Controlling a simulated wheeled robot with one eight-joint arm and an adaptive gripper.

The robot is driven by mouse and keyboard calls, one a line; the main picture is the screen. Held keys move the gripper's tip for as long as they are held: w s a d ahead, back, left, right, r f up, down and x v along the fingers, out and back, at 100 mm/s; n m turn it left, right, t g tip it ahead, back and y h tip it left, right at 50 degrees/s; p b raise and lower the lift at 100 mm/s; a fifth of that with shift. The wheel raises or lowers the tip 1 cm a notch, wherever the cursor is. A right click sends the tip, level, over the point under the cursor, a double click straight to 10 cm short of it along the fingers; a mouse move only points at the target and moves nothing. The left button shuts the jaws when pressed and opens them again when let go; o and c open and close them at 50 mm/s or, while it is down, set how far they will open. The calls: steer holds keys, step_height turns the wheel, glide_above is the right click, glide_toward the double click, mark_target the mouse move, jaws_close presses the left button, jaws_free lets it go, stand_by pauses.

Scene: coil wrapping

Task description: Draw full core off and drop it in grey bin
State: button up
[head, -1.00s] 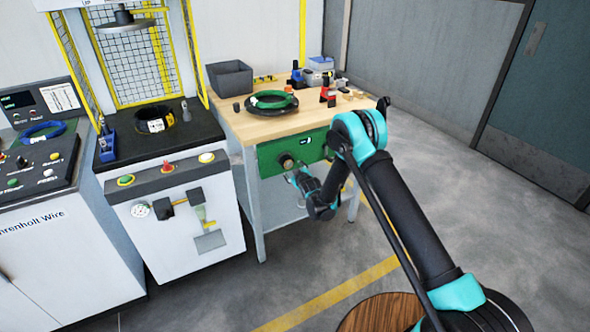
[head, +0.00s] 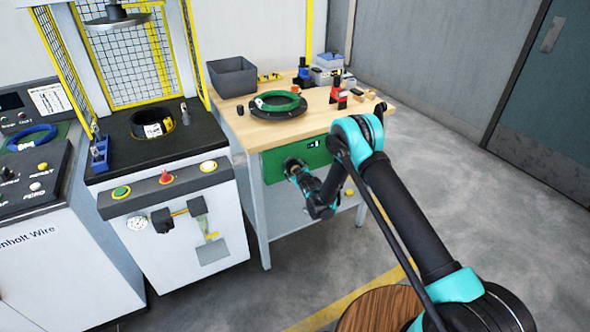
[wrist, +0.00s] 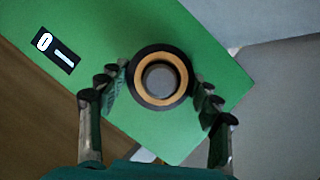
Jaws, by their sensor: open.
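The core (wrist: 138,74) is a round dark roll with a tan ring and a grey centre, on the green panel (wrist: 130,30) in the wrist view. My gripper (wrist: 160,100) is open, with one finger on each side of the core; contact cannot be made out. In the head view my gripper (head: 292,170) is at the green panel (head: 315,155) on the bench front, and it mostly hides the core. The grey bin (head: 232,78) stands at the back left of the wooden bench top.
A black reel with a green coil (head: 280,103) lies on the bench (head: 335,118), with a small dark cylinder (head: 240,109) to its left. Red and blue tools stand at the right and back. A press with a yellow-framed mesh guard (head: 125,60) stands to the left.

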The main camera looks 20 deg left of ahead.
steer(key=shift+c, duration=0.4)
steer(key=c, duration=1.3)
steer(key=shift+s+d, duration=0.1)
